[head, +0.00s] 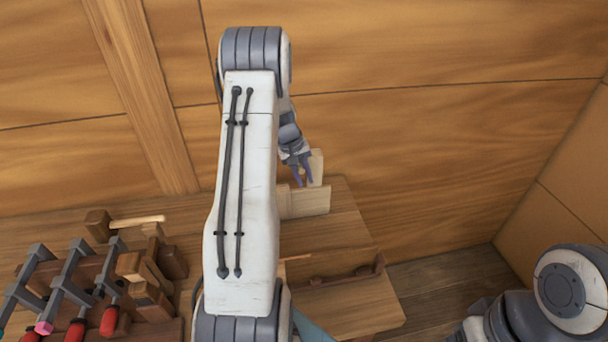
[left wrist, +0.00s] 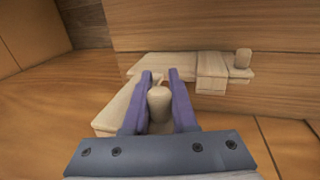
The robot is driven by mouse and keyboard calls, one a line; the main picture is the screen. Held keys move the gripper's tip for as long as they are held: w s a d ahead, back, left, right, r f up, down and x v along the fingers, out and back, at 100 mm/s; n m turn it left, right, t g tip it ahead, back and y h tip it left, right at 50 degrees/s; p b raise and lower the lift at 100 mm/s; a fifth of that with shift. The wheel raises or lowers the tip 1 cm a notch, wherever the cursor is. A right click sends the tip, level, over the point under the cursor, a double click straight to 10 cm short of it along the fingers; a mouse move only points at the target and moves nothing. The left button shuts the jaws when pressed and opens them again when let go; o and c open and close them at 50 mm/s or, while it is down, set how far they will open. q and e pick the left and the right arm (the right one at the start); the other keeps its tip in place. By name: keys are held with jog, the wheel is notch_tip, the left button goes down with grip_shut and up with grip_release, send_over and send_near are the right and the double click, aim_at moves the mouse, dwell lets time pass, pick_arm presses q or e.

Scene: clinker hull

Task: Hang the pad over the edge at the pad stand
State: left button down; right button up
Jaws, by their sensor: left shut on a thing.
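My left gripper (head: 303,183) points down at a pale wooden stand (head: 310,202) on the bench by the wall. In the left wrist view its purple fingers (left wrist: 160,80) are shut on a pale, rounded piece (left wrist: 159,106), which I take for the pad. Much of this piece is hidden by the fingers and gripper body. A pale upright piece (head: 316,166) shows just right of the fingers in the head view. A pale block (left wrist: 113,112) lies left of and behind the fingers. I cannot tell whether the held piece touches the stand. My right gripper is out of view.
Clamps (head: 66,283) with red handles and wooden blocks (head: 150,275) crowd the bench at left. A low brown rail (head: 345,276) lies nearer on the right. A pale ledge with a short peg (left wrist: 243,58) stands against the plank wall (head: 420,50).

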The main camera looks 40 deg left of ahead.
pick_arm(q)
jog(key=shift+f+b, duration=4.4)
jog(key=shift+f, duration=1.9)
jog(key=shift+f, duration=0.25)
jog(key=c, duration=0.6)
grip_release()
jog(key=shift+c, duration=0.2)
jog(key=shift+r, duration=0.1)
jog(key=b+v, duration=0.2)
jog(key=v, duration=0.8)
jog(key=shift+r, duration=0.15)
jog(key=shift+s, duration=0.1)
